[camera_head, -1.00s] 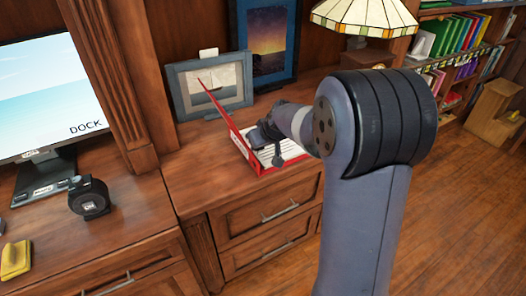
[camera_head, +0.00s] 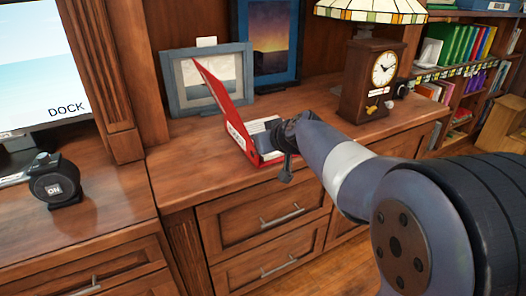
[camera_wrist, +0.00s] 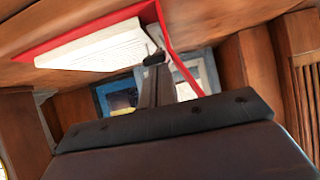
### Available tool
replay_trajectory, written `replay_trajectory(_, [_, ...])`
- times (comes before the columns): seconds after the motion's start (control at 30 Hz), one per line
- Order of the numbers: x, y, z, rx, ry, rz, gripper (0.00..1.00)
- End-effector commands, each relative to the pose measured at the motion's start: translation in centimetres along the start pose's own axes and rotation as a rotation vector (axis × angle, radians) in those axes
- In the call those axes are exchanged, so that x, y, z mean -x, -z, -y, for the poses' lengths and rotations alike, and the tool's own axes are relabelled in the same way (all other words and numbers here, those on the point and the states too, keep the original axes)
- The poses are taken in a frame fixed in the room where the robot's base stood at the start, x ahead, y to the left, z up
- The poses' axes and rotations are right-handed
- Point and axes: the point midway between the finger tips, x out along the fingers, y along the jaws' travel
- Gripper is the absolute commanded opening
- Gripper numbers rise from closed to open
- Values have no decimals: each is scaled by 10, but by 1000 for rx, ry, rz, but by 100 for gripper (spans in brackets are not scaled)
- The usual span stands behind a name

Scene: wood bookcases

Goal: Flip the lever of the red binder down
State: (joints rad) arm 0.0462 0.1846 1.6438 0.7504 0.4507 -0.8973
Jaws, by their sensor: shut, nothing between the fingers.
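The red binder (camera_head: 235,112) lies open on the wooden cabinet top in the head view, its cover standing up and leaning left. White pages lie inside it. In the wrist view, the binder's red edge (camera_wrist: 85,32) and pages (camera_wrist: 95,48) show at the top, with the cover beside my fingers. My gripper (camera_wrist: 153,62) is shut and empty, its tips at the binder's inner side near the spine. In the head view my wrist covers part of the pages. The lever cannot be made out clearly; a small dark and metallic part shows by my fingertips.
Two framed pictures, a sailing one (camera_head: 185,80) and a sunset one (camera_head: 268,45), stand behind the binder. A wooden clock (camera_head: 368,85) stands to the right under a lamp (camera_head: 370,10). A black tape dispenser-like object (camera_head: 54,182) sits at left. Cabinet top in front is partly clear.

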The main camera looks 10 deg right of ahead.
Motion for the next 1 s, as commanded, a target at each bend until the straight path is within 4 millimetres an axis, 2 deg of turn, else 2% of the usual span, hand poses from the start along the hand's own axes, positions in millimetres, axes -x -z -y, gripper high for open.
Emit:
replay_trajectory(0.03, [-4, -7, 0, 2, -1, -2, 0])
replay_trajectory(0.3, [-4, -19, 0, 2, -1, 1, 0])
replay_trajectory(0.57, [-1, -14, 0, 0, 0, 3, 0])
replay_trajectory(1.0, [-12, -2, 0, 1, 0, 5, 0])
